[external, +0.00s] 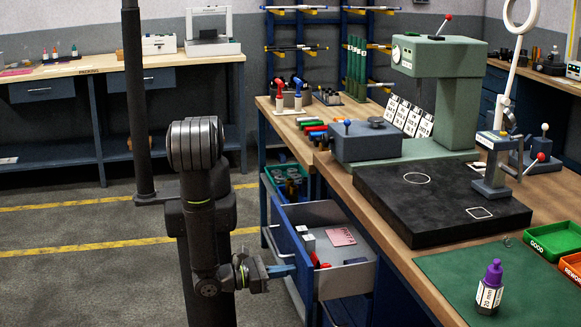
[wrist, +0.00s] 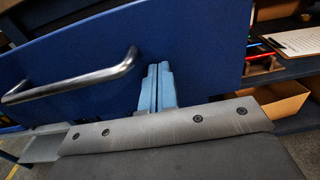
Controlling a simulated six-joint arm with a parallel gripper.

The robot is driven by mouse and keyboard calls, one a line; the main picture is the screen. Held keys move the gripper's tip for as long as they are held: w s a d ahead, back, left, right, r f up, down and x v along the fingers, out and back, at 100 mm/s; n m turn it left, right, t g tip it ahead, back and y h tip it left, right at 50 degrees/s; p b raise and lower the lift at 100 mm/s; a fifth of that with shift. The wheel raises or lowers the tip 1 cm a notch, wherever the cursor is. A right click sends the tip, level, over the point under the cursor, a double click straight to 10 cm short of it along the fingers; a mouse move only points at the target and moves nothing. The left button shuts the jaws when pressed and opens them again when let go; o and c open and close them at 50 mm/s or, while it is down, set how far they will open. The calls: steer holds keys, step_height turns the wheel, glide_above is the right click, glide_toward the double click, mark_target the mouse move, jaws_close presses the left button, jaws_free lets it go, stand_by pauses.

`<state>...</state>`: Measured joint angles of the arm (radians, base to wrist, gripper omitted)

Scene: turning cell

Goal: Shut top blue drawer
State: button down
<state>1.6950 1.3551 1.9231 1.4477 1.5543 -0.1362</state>
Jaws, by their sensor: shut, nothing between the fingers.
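The top blue drawer is pulled out of the bench in the external view, its blue front (external: 289,238) facing left and its grey tray (external: 345,279) showing. My gripper (external: 290,270) is shut and empty at the outer side of the blue front. In the wrist view the blue front (wrist: 205,45) fills the upper middle, with a metal bar handle (wrist: 75,82) on the left. My closed light blue fingertips (wrist: 158,70) point at the front, right of the handle. I cannot tell whether they touch it.
The drawer holds a pink card (external: 341,236), a dark blue item (external: 355,261) and red items. Above it, the wooden bench bears a black plate (external: 440,205) and a green mat (external: 470,270). Open grey floor (external: 90,280) lies to the left.

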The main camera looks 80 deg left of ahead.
steer(key=w, duration=1.6)
steer(key=shift+w, duration=0.65)
steer(key=shift+r, duration=0.15)
steer(key=shift+d, duration=0.1)
steer(key=s, duration=1.4)
steer(key=shift+s, duration=0.3)
steer(key=shift+w, duration=0.1)
steer(key=shift+w, duration=6.95)
